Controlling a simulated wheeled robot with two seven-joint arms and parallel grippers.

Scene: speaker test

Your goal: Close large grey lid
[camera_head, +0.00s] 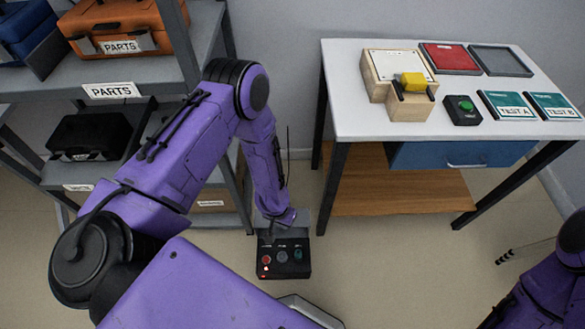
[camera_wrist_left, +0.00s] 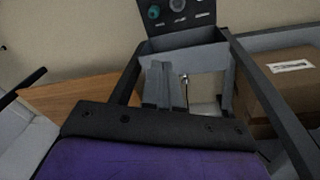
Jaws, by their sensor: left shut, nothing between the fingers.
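A black button box (camera_head: 284,262) with red, grey and green round buttons is low in the head view, below my left wrist. A grey panel (camera_head: 301,222) stands up at its back edge, partly hidden by my wrist; it looks like the large grey lid, raised. In the left wrist view, the button box (camera_wrist_left: 178,12) is at the top edge, with a grey panel (camera_wrist_left: 187,40) just below it. My left gripper (camera_wrist_left: 165,84) is shut and empty, close to that panel; I cannot tell whether they touch. My right gripper is not in view.
A grey shelf rack (camera_head: 130,75) with cases stands at the left. A white-topped table (camera_head: 370,125) with trays and TEST boxes stands at the right. A brown carton (camera_wrist_left: 285,85) is at the right of the wrist view.

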